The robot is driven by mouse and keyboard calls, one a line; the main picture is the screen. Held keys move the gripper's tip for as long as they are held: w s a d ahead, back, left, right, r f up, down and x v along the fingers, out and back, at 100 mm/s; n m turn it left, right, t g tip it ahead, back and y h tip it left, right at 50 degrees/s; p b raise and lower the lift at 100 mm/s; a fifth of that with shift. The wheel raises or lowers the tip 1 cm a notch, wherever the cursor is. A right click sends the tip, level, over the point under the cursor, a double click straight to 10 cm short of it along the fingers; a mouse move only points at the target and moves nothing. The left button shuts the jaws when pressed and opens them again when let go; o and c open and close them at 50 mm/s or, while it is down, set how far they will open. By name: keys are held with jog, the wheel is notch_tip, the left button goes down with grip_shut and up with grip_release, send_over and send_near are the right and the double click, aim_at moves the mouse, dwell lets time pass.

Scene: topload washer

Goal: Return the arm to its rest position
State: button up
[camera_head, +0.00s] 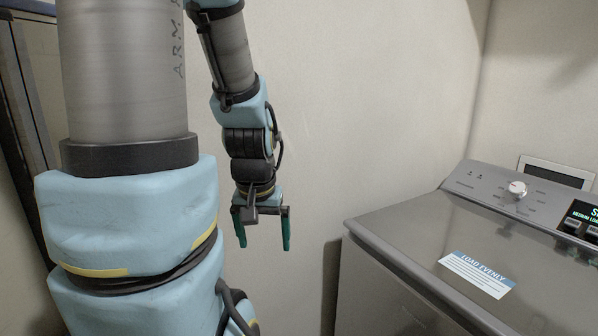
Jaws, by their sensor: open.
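My arm comes down from the top of the camera view, with its large grey and light-blue links filling the left side. My gripper (264,236) hangs at the end of the arm, left of the washer, with its fingers pointing down. Its two green fingertips are apart, and nothing is between them. The topload washer (420,222) stands at the right, and its lid is shut. A clear gap lies between my gripper and the washer's left edge.
A "LOAD EVENLY" label (477,273) lies on the lid. A plain wall (370,90) is behind my gripper. A dark framed panel (22,130) stands at the far left.

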notch_tip(320, 180, down, 13)
jog(key=s+g+b, duration=0.1)
jog(key=b, duration=0.9)
jog(key=shift+d, duration=0.2)
jog(key=shift+s, duration=0.1)
dwell(0.5)
